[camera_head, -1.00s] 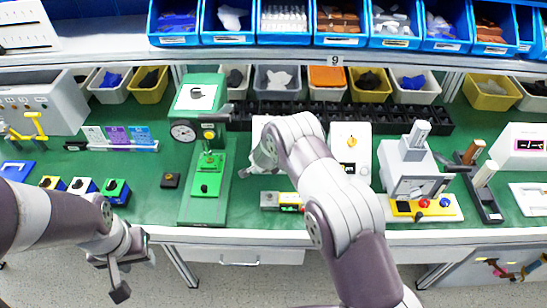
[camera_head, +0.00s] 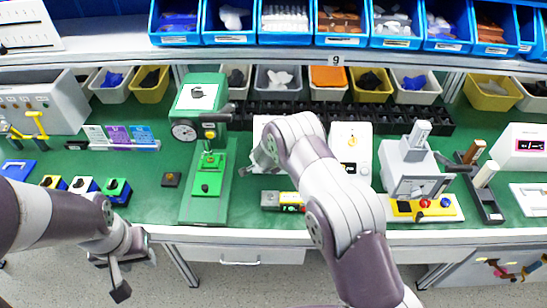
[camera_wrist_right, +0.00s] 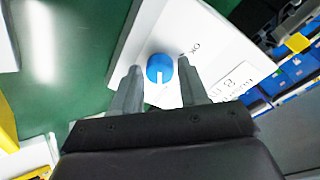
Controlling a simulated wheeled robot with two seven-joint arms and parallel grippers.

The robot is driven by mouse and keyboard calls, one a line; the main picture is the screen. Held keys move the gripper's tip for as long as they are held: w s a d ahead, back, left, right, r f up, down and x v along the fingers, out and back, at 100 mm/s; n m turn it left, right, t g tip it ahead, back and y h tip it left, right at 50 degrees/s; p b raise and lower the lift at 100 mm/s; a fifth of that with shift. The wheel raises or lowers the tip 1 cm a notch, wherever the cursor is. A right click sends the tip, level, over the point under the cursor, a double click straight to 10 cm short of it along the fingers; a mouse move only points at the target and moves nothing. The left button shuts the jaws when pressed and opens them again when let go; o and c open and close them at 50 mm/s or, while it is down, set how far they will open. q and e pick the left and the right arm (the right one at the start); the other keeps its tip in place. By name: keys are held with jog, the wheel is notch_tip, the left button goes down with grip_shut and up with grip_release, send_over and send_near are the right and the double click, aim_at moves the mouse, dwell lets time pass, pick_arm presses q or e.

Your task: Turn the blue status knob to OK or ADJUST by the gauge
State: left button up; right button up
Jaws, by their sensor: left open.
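The blue knob (camera_wrist_right: 160,68) sits on a white panel (camera_wrist_right: 215,52) in the right wrist view. A white mark on it points toward the bottom of the picture. Small lettering, with OK readable, is printed to its upper right. My right gripper (camera_wrist_right: 160,66) is open, with one finger on each side of the knob and a visible gap on both sides. In the head view my right arm hides the knob. The round dial gauge (camera_head: 184,130) is on the green stand (camera_head: 200,92); its reading is too small to tell. My left gripper (camera_head: 133,272) is open and empty before the bench's front edge.
A white box with an orange button (camera_head: 349,148) and a grey press (camera_head: 410,165) stand right of my right arm. A small yellow-grey device (camera_head: 283,201) lies near the front edge.

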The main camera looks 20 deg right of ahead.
jog(key=v, duration=1.2)
jog(key=shift+s+r+b, duration=0.2)
jog(key=shift+r+b, duration=0.05)
jog(key=shift+b, duration=0.05)
jog(key=shift+a, duration=0.1)
jog(key=s+a+n+g+y, duration=0.45)
jog(key=s+n, duration=0.35)
jog(key=s, duration=0.2)
jog(key=s+d+r+n+g, duration=0.1)
jog(key=s+d+r+n, duration=0.2)
jog(key=s, duration=0.5)
jog(key=s+d+r+n, duration=0.2)
jog(key=s+d+r, duration=0.2)
jog(key=s, duration=0.5)
jog(key=shift+s+d+r+n+g+h, duration=0.15)
jog(key=shift+d+r+n+g+h, duration=0.25)
jog(key=shift+r, duration=0.6)
